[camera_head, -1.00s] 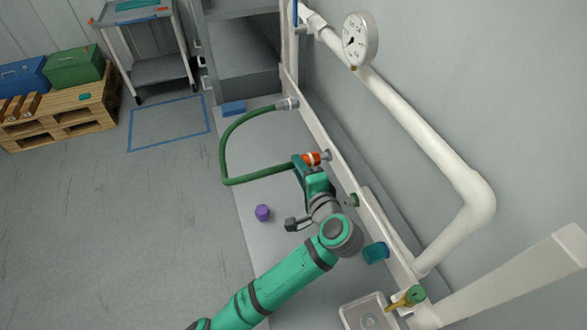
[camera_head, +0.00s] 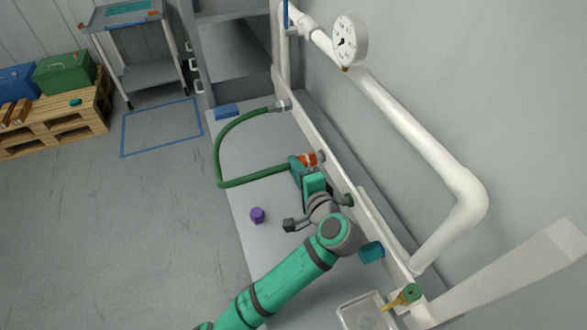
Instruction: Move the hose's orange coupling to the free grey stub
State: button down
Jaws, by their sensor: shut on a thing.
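The orange coupling (camera_head: 308,159) is at the near end of the green hose (camera_head: 220,150), beside the white rail along the wall. My gripper (camera_head: 301,163) is shut on the coupling. A short grey stub (camera_head: 321,155) sticks out from the rail just right of the coupling, in line with it. I cannot tell whether the two touch. The hose loops left and back to a grey fitting (camera_head: 283,106) on the rail. A dark green stub (camera_head: 347,200) is on the rail nearer to me, close to my wrist. The fingertips are partly hidden.
A purple piece (camera_head: 257,215) and a blue block (camera_head: 227,110) are on the light floor strip. A teal cup-like piece (camera_head: 371,251) and a tray (camera_head: 362,311) are near the rail. A white pipe with a gauge (camera_head: 350,41) runs above. The left floor is open.

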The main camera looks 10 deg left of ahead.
jog(key=shift+w+d, duration=0.45)
jog(key=shift+d, duration=0.3)
jog(key=c, duration=1.5)
grip_release()
